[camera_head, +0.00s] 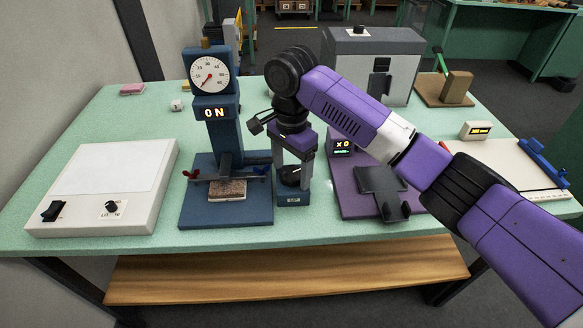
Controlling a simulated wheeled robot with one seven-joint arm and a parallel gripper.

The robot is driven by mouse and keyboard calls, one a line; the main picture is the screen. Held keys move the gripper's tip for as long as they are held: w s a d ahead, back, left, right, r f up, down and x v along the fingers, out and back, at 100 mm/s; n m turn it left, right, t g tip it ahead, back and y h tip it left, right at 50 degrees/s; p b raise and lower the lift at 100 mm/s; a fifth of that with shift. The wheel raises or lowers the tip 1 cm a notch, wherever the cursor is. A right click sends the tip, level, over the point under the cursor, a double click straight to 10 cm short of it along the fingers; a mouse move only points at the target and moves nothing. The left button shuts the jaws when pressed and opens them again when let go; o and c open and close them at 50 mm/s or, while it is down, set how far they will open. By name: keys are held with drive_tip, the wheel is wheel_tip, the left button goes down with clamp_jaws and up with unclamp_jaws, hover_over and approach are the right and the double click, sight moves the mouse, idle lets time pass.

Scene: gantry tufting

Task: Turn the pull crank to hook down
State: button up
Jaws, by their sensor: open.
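The blue pull tester (223,133) stands at the left middle of the table, with a round dial (209,75) and a display reading 0 N. A small blue box (292,199) with a dark round part on top, perhaps the pull crank, stands just right of that base. My gripper (291,172) points down over this box, open, with its fingers on either side of the dark part. Contact is unclear, and the arm hides part of this area.
A white box with a switch and knob (108,185) is at left. A purple unit (350,190) with an x0 display and black plate is close at right. A grey machine (370,70) stands behind. A white board (515,165) is far right, partly behind my arm.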

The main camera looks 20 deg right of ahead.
drive_tip(key=c, duration=1.4)
drive_tip(key=shift+o, duration=0.2)
